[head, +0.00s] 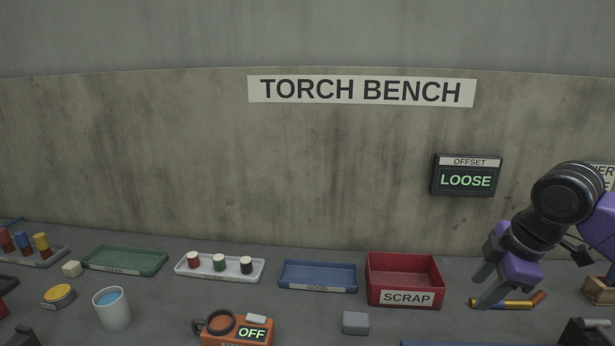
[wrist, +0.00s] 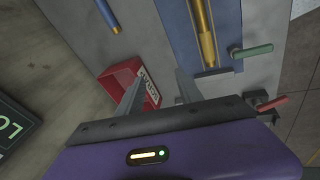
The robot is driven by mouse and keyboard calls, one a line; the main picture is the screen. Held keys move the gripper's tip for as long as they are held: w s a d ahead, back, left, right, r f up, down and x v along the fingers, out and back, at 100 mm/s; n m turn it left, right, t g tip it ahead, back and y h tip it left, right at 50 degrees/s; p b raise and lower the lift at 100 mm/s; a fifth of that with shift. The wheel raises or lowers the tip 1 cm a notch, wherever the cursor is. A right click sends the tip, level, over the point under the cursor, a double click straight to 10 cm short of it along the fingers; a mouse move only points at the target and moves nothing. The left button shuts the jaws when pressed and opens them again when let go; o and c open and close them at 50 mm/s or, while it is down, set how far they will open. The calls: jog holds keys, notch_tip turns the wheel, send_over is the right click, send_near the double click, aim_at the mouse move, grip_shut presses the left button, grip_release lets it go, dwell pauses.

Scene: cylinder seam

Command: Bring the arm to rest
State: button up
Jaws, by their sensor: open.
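My gripper (head: 481,291) is at the right of the head view, above the bench, with its two fingers apart and pointing down and left. In the wrist view (wrist: 160,76) the two grey fingers spread with nothing visible between them. The purple wrist body fills the bottom of the wrist view.
A red SCRAP bin (head: 405,275) stands left of my gripper; it also shows in the wrist view (wrist: 112,78). A blue GOOD tray (head: 318,276), orange device reading OFF (head: 235,328) and grey block (head: 355,322) lie further left. A wall display (head: 466,176) reads LOOSE.

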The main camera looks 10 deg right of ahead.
jog(key=w+a+r+m+t+y, duration=0.3)
jog(key=w+a+r+t, duration=0.5)
jog(key=w+a, duration=0.25)
jog(key=s+a+r+m+t+y, duration=0.1)
jog(key=s+a+r+m+t, duration=0.2)
jog(key=a+r+m+t, duration=0.3)
jog(key=s+a+f+m+g+h, duration=0.1)
jog(key=s+f, duration=0.7)
jog(key=s, duration=0.7)
jog(key=s+a+f+m+g+h, duration=0.1)
jog(key=s+a+f+h, duration=0.1)
jog(key=s+f, duration=0.7)
jog(key=s+a+f+m+g+h, duration=0.1)
jog(key=s+f, duration=0.8)
jog(key=s, duration=1.3)
jog(key=shift+s+a+f+m, duration=0.15)
jog(key=shift+a+f+m, duration=0.15)
jog(key=shift+m, duration=0.2)
